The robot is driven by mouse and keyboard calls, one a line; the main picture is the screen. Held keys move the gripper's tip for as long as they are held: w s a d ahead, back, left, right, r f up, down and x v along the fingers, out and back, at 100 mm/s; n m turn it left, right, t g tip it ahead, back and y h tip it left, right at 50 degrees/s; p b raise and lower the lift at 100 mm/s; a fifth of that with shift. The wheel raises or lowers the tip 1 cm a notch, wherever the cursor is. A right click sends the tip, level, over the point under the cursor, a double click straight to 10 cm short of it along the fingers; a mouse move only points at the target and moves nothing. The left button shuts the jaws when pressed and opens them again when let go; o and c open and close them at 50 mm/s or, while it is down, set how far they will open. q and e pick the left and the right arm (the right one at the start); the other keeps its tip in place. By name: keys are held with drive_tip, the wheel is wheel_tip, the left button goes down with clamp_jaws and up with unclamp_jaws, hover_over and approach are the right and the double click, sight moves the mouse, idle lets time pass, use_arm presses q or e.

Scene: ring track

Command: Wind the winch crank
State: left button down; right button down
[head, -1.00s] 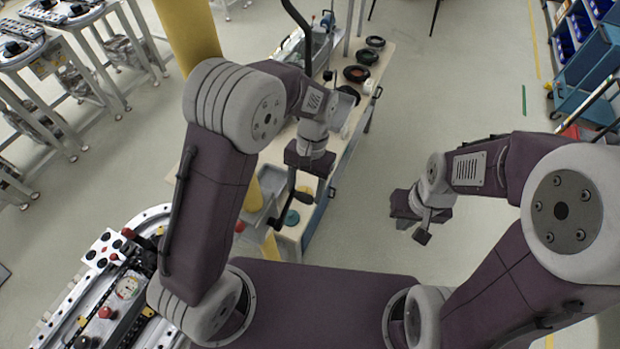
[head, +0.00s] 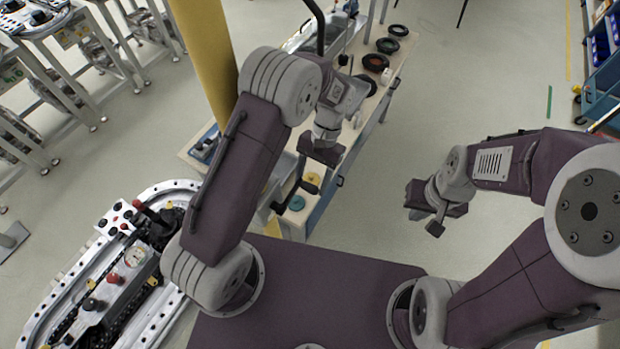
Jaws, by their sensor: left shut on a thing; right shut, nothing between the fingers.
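The winch crank (head: 290,192) is a thin dark bent arm with a dark grip, at the near end of the workbench. My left gripper (head: 319,154) is over that end of the bench, beside the top of the crank, and is shut on it. Its fingertips and the exact contact are hidden behind the dark gripper body. The winch itself is mostly hidden behind my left arm and the crank. My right gripper (head: 436,208) is shut and empty, out over the bare floor to the right.
A yellow post (head: 205,60) stands behind my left arm. A ring track (head: 160,197) is at lower left.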

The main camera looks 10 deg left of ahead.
use_arm(q)
drive_tip(key=shift+w+d+f, duration=0.1)
drive_tip(key=shift+d, duration=0.1)
drive_tip(key=c, duration=0.9)
unclamp_jaws()
drive_tip(key=shift+o, duration=1.3)
drive_tip(key=b+v, duration=0.3)
drive_tip(key=v, duration=0.6)
use_arm(e)
drive_tip(key=shift+w+d+f, duration=0.1)
drive_tip(key=shift+d+f, duration=0.05)
drive_tip(key=shift+f, duration=0.65)
drive_tip(key=shift+d+f, duration=0.1)
drive_tip(key=shift+f, duration=0.7)
